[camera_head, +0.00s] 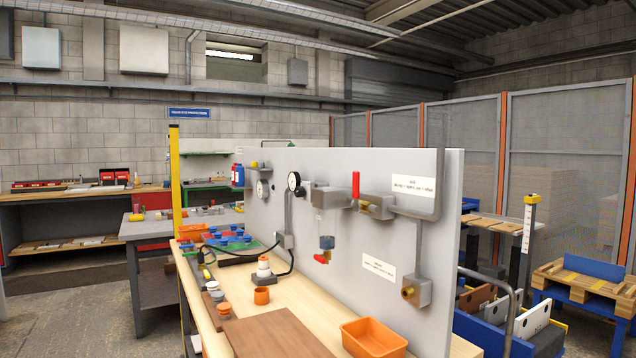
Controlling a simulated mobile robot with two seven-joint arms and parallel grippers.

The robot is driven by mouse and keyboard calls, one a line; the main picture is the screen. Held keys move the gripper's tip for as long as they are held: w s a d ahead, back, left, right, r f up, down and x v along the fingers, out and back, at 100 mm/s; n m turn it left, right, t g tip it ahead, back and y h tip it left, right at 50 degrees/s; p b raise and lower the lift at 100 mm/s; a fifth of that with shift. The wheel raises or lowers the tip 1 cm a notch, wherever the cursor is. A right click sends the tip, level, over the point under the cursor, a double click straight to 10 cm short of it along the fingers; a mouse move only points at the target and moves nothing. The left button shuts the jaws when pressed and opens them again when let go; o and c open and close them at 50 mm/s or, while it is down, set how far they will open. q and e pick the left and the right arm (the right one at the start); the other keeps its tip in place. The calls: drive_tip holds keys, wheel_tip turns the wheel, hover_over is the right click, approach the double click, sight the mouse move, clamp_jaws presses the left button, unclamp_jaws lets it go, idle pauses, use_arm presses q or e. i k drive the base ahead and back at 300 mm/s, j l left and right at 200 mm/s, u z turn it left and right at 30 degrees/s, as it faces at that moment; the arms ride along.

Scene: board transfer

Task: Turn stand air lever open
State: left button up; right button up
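A grey upright panel (300,220) stands along the workbench and carries pipes and fittings. A red lever (356,186) stands upright on the pipe line near the panel's top. A second, smaller red handle (321,259) sits lower, under a clear and blue filter bowl (327,241). I cannot tell from the labels which one is the stand air lever. A round gauge (294,181) is left of the upright lever, and a brass-fitted block (377,204) is right of it. Neither of my grippers is in view.
The wooden bench top (290,303) holds an orange tray (374,338), a brown board (277,335), an orange cup (261,296) and several small parts. Pallets (585,283) stand at right. Open floor lies left.

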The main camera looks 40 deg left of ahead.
sight(356, 174)
drive_tip(key=i+l+u, duration=0.2)
drive_tip(key=u, duration=0.2)
drive_tip(key=i+l+u, duration=0.15)
drive_tip(key=l+u, duration=0.25)
